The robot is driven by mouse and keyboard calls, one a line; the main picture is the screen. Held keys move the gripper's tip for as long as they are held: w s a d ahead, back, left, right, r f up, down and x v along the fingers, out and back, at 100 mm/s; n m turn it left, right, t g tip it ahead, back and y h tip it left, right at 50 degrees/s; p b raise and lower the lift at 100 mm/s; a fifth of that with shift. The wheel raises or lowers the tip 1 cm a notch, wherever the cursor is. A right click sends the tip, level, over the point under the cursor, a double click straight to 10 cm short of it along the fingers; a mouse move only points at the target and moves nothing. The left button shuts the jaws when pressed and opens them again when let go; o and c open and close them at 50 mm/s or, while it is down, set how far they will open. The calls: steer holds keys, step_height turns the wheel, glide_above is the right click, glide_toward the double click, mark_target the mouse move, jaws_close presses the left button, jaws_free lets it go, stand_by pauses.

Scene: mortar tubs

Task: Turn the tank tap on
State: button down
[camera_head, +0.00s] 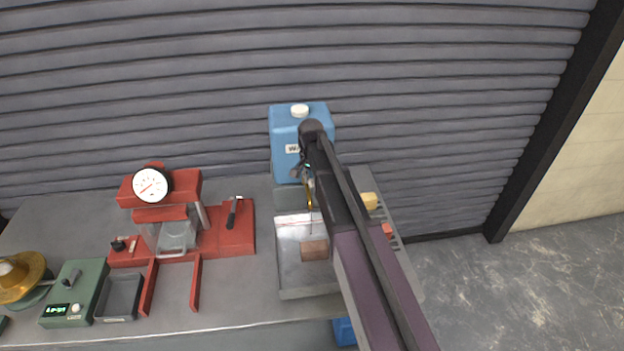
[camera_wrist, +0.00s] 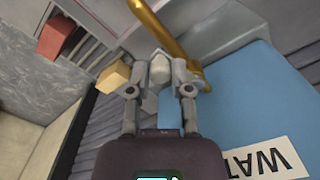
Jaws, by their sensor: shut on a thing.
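The blue water tank (camera_head: 285,150) with a white cap stands at the back of the bench against the shutter. Its label is partly hidden by my arm in the head view, and the tank's blue face (camera_wrist: 245,105) fills the right of the wrist view. The brass tap (camera_head: 310,200) is on the tank's front, and its curved pipe (camera_wrist: 160,28) shows in the wrist view. My gripper (camera_wrist: 160,75) is shut on the tap's pale handle (camera_wrist: 160,66), beside the brass pipe. Whether water runs is too small to tell.
A grey metal tray (camera_head: 293,272) with a brown block (camera_head: 314,250) lies below the tap. A yellow block (camera_head: 370,201) is right of my arm. A red press with a dial (camera_head: 152,186) and a green scale (camera_head: 75,295) stand to the left.

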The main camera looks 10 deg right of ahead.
steer(key=c, duration=0.5)
jaws_free()
steer(key=shift+c, duration=0.2)
steer(key=shift+d, duration=0.15)
